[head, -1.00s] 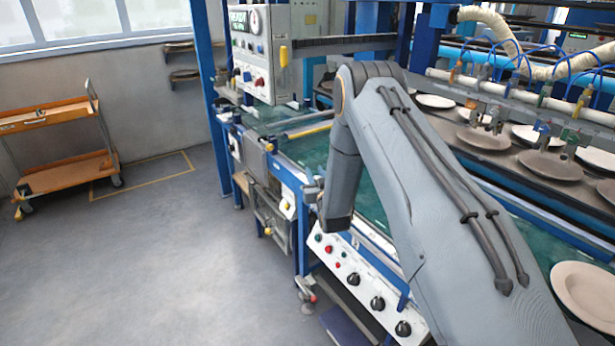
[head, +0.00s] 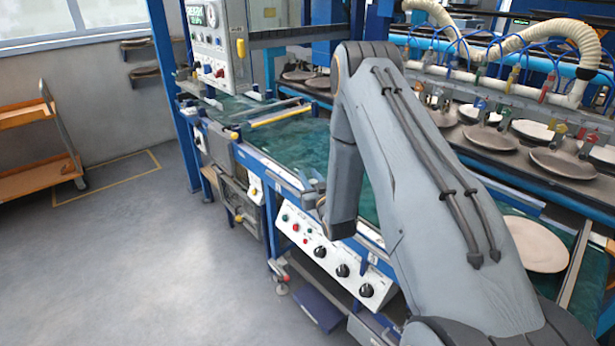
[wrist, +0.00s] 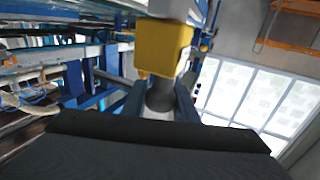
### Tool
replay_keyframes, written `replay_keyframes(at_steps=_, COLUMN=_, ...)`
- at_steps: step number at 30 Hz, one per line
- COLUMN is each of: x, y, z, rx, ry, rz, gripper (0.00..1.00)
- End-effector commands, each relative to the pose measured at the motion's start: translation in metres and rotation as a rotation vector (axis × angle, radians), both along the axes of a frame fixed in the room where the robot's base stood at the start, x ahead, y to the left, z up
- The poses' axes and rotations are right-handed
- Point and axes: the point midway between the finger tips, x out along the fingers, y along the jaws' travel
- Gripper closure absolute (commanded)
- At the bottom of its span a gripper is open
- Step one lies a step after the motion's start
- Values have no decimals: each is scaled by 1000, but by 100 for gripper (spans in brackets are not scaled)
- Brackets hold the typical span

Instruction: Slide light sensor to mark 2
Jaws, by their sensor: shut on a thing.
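In the wrist view my gripper (wrist: 160,92) has its two dark fingers closed on a grey round part. A yellow block (wrist: 162,48) with a pale top sits just beyond the fingertips; I take this and the grey part to be the light sensor. In the head view my arm's end is beside the front rail (head: 280,172) of the green conveyor, and my arm hides most of the gripper and sensor.
A white panel (head: 330,262) with knobs and buttons is below the rail. A control box (head: 216,42) stands at the far end. Plates (head: 562,163) lie on the racks at right. Open floor (head: 130,270) is at left, with an orange cart (head: 35,180) behind.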

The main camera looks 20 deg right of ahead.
Motion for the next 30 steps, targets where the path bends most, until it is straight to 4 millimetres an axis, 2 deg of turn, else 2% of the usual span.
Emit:
replay_keyframes(at_steps=6, x=0, y=0, z=1, rx=0, ry=-2, rz=-1, gripper=100)
replay_keyframes(at_steps=7, x=0, y=0, z=1, rx=0, ry=-2, rz=-1, gripper=72)
replay_keyframes(at_steps=10, x=0, y=0, z=1, rx=0, ry=-2, rz=-1, gripper=56)
replay_keyframes(at_steps=20, x=-2, y=-3, z=0, rx=0, ry=0, rz=-3, gripper=56)
replay_keyframes(at_steps=23, x=-11, y=-3, z=-1, rx=0, ry=2, rz=-4, gripper=56)
replay_keyframes(at_steps=30, x=-50, y=-2, z=-2, rx=0, ry=1, rz=-4, gripper=56)
